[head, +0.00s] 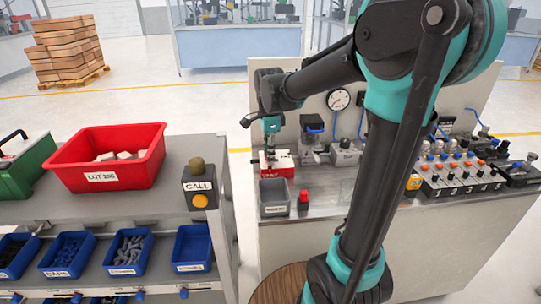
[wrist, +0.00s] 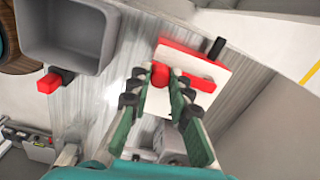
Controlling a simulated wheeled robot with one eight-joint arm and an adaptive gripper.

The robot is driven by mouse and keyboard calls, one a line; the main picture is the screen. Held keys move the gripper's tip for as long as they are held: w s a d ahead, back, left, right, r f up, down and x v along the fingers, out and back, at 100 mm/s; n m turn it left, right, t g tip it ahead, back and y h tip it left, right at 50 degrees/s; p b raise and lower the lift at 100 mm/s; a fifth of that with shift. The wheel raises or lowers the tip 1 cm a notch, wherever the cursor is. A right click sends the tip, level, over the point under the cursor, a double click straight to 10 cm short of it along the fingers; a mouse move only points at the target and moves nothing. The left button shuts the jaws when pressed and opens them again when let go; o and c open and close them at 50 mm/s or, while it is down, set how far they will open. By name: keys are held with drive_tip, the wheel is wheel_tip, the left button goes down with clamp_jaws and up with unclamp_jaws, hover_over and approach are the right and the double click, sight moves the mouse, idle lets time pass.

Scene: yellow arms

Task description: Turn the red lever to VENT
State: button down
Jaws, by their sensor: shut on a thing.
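My gripper (wrist: 160,77) points at a white-topped unit (wrist: 205,92) with a red bar along it and a short black peg at one end. Its fingertips close around a rounded red knob, the end of the red lever (wrist: 160,71). In the head view my gripper (head: 269,152) is at the same unit, a red and white block (head: 280,165) at the bench's left end. The lever's shaft and angle are mostly hidden by the fingers. I cannot read a VENT mark in either view.
A grey bin (head: 273,211) and a small red and black piece (head: 303,199) stand close in front of the unit. Grey devices and a gauge (head: 339,99) are to its right. A shelf with a red crate (head: 105,180) and call button (head: 200,201) is left.

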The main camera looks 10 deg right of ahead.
drive_tip(key=c, duration=1.4)
unclamp_jaws()
drive_tip(key=shift+r, duration=0.15)
wheel_tip(320, 180, up, 12)
